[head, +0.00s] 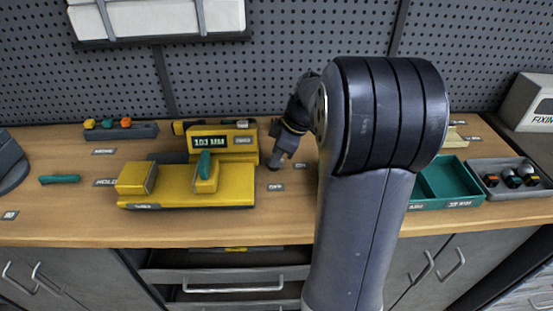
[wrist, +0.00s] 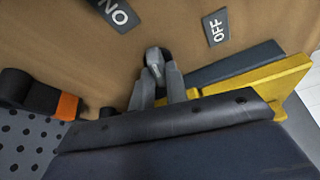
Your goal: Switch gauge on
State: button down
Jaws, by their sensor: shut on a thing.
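The yellow gauge (head: 220,143) stands on the bench left of my gripper, and its dark display shows 103 MM. My gripper (head: 275,166) points down at the bench top just right of it. In the wrist view my gripper (wrist: 158,78) is shut on a small grey and dark switch lever (wrist: 154,55); the fingers hide its lower part. The OFF label (head: 276,188) also shows in front of my gripper in the head view.
A yellow fixture (head: 186,192) with a teal piece (head: 204,163) sits in front of the gauge. A teal tray (head: 447,185) and a grey tray (head: 511,180) are at the right. A teal tool (head: 60,179) lies at the left. My arm hides part of the bench.

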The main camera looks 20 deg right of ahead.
jog(key=shift+w+n+g, duration=0.1)
jog(key=shift+n+g, duration=0.4)
jog(key=shift+n, duration=0.8)
jog(key=c, duration=1.4)
grip_release()
jog(key=shift+y, duration=0.3)
jog(key=v, duration=1)
jog(key=shift+d+r+p, duration=0.15)
jog(key=shift+r+p, duration=0.15)
jog(key=shift+r, duration=0.05)
